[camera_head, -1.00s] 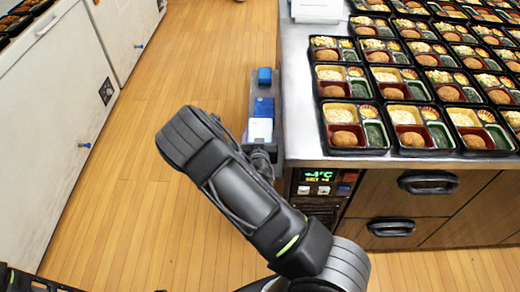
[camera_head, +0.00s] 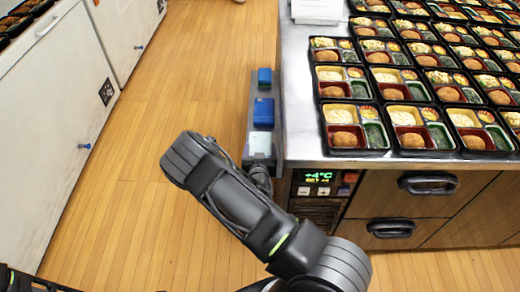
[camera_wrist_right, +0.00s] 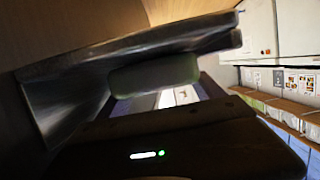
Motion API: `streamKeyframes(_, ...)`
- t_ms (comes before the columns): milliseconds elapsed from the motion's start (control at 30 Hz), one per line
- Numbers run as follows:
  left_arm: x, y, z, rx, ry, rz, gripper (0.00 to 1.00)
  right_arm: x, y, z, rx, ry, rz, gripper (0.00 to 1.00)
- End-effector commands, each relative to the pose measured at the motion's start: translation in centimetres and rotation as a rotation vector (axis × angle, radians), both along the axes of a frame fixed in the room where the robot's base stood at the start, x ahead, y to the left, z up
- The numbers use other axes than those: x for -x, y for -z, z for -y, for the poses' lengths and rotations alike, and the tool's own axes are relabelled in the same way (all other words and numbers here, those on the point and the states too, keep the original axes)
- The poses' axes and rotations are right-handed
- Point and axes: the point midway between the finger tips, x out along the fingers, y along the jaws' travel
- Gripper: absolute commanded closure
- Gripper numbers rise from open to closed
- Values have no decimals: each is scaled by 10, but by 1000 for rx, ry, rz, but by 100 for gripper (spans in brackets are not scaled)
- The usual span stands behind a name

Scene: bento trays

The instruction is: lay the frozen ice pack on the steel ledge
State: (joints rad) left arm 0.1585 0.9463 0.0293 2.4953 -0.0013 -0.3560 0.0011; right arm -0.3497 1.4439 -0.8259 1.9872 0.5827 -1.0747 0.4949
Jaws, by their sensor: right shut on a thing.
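The grey steel ledge (camera_head: 253,92) runs along the left side of the counter in the head view. A pale, whitish ice pack (camera_head: 262,143) is at the ledge's near end. My right gripper (camera_head: 261,160) is at the near side of this pack and shut on it; my wrist partly hides the fingers. I cannot tell whether the pack touches the ledge. In the right wrist view, dark gripper parts fill much of the picture, and a whitish surface shows in a narrow gap. My left gripper is not in view.
Two blue packs (camera_head: 264,111) (camera_head: 265,76) lie farther along the ledge. Bento trays (camera_head: 357,150) cover the steel counter (camera_head: 305,130) to the right. A lit display (camera_head: 318,177) is on the counter front. Wooden floor lies open left of the ledge.

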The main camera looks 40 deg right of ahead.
Motion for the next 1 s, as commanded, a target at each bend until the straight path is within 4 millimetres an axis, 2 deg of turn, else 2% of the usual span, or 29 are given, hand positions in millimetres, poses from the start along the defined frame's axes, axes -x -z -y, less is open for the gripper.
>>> streamKeyframes(267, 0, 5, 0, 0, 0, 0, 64, 0, 4, 0, 0, 0, 2, 79)
streamKeyframes(300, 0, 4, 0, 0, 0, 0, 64, 0, 3, 0, 0, 0, 0, 20)
streamKeyframes(500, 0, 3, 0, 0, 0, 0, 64, 0, 2, 0, 0, 0, 0, 4)
streamKeyframes(567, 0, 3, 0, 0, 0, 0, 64, 0, 2, 0, 0, 0, 0, 1)
streamKeyframes(900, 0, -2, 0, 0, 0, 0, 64, 0, -3, 0, 1, -1, 0, 1)
streamKeyframes(1000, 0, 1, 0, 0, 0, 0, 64, 7, -3, -6, -2, 0, -1, 1)
